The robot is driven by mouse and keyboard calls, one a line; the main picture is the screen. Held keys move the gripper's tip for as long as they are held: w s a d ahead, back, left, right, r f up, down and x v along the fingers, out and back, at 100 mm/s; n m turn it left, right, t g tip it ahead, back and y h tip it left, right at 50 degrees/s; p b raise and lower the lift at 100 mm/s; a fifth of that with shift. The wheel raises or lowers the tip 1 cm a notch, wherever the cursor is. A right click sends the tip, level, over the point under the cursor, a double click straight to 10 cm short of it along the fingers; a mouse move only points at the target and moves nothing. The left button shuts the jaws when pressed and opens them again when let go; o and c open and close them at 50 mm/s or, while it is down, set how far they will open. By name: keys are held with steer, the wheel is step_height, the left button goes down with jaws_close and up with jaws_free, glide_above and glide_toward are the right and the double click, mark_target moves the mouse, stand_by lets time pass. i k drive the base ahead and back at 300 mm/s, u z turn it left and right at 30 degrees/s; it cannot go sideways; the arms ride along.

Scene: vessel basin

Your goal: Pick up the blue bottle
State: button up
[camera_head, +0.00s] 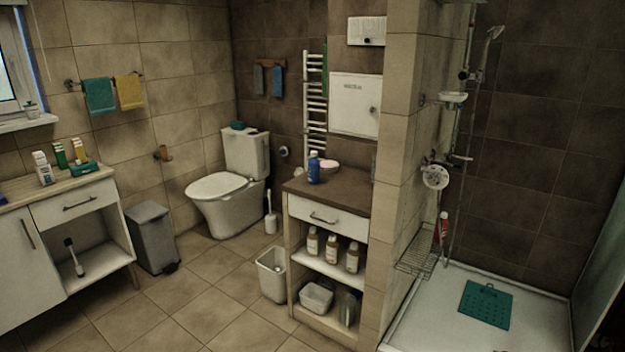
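The blue bottle (314,169) stands upright on the dark top of the small cabinet (350,191) in the middle of the view. It has a pale cap. A bowl with something pink in it (329,168) is right beside it, partly behind it. My gripper is not in view.
A white bin (272,275) stands on the floor left of the cabinet, and a tiled wall edge (398,150) closes its right side. A toilet (231,190), a toilet brush (270,215) and a grey bin (152,237) stand further left. The tiled floor in front is clear.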

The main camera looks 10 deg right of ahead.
mark_target(314, 163)
steer(key=k, duration=0.45)
steer(key=u, duration=0.55)
steer(key=i, duration=1.15)
steer(key=u, duration=0.55)
steer(key=i, duration=1)
steer(key=z, duration=0.05)
